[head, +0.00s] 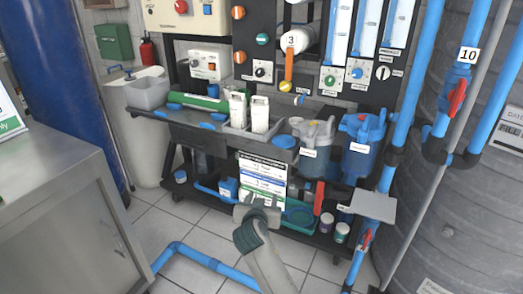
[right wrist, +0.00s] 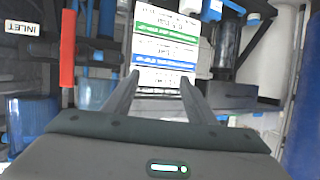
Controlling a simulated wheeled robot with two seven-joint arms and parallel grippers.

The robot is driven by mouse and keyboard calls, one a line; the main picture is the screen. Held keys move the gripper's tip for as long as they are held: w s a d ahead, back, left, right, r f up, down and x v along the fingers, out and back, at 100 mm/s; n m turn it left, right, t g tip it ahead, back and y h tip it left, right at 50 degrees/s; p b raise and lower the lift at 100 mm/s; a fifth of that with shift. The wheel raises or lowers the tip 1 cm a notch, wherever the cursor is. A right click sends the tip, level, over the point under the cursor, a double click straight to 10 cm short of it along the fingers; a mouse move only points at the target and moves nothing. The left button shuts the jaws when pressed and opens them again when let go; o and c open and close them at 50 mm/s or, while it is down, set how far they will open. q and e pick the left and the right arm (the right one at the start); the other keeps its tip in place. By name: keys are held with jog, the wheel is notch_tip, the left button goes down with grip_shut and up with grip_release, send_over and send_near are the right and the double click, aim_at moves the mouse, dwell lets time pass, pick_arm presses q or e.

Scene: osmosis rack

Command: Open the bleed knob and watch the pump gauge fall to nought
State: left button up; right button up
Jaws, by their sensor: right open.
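I cannot tell which knob on the rack is the bleed knob, as the labels are too small to read. Candidates in the head view are a green knob (head: 329,80), a blue-green knob (head: 357,73), a black knob (head: 383,73) and a yellow knob (head: 284,86). I cannot make out the pump gauge or its needle. My right gripper (head: 257,203) is low in front of the rack, by the printed card (head: 262,172). In the right wrist view its two fingers (right wrist: 160,80) are apart and empty, pointing at the card (right wrist: 165,45). My left gripper is not in view.
A red lever (head: 319,198) stands right of the gripper. Filter housings (head: 362,150) hang at right, near blue pipes (head: 402,75). A metal cabinet (head: 60,200) is at left. Blue pipe (head: 205,260) crosses the tiled floor.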

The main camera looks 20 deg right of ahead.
jog(key=s+a+f+n+g+y, duration=0.1)
jog(key=s+a+f+n+y, duration=0.3)
jog(key=s+f, duration=0.7)
jog(key=s+a+f+n+g+y, duration=0.1)
jog(key=s+a, duration=0.3)
jog(key=s, duration=0.5)
jog(key=s+a+f+n+g+y, duration=0.1)
jog(key=s+a+n+y, duration=0.1)
jog(key=s+a, duration=0.3)
jog(key=s+a+f+n+g+y, duration=0.1)
jog(key=s+a+y, duration=0.3)
jog(key=s, duration=1)
jog(key=shift+a+n, duration=0.15)
jog(key=shift+n, duration=0.45)
